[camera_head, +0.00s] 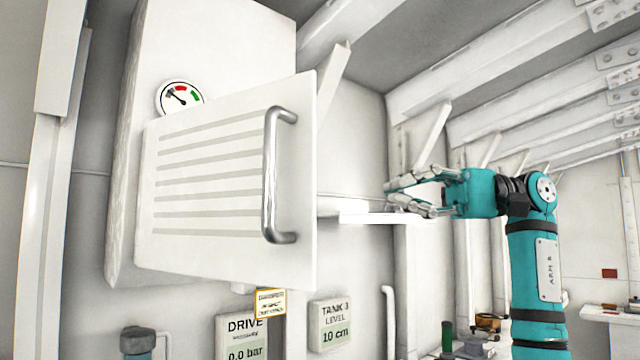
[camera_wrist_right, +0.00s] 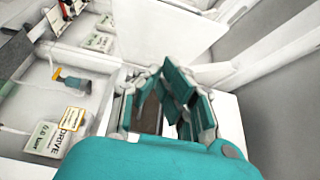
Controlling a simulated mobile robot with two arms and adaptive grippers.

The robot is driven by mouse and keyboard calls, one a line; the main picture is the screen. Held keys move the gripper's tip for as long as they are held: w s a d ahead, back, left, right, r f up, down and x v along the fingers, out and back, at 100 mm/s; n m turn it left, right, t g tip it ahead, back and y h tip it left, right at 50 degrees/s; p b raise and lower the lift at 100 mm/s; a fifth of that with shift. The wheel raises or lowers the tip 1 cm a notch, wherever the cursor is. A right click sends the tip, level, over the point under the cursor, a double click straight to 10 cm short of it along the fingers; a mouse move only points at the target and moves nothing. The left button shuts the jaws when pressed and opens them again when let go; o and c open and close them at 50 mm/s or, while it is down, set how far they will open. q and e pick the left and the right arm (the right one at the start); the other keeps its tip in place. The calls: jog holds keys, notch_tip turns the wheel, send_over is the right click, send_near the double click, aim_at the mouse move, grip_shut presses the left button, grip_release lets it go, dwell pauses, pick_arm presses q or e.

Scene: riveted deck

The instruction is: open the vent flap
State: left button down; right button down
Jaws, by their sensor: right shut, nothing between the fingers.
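The vent flap (camera_head: 205,195) is a white slatted panel on the front of a white box, left of centre in the head view. Its right edge stands out from the box, so it looks swung partly open from the left side. A silver bar handle (camera_head: 270,175) runs upright near that right edge. My right gripper (camera_head: 392,198) is shut and empty to the right of the flap, apart from the handle. It also shows in the right wrist view (camera_wrist_right: 165,90), where a white panel (camera_wrist_right: 165,28) lies beyond the fingers; I cannot tell if that is the flap. My left gripper is not in view.
A round gauge (camera_head: 180,97) sits above the flap. A drive label (camera_head: 243,335) and a tank level label (camera_head: 331,324) are on the wall below. A light pipe (camera_head: 390,320) and slanted white beams stand right of the box. The space between flap and gripper looks free.

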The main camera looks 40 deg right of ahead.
jog(key=s+a+p+x, duration=0.1)
jog(key=s+p+x, duration=0.1)
jog(key=x, duration=1.1)
jog(key=shift+s, duration=0.35)
jog(key=shift+w+f, duration=0.1)
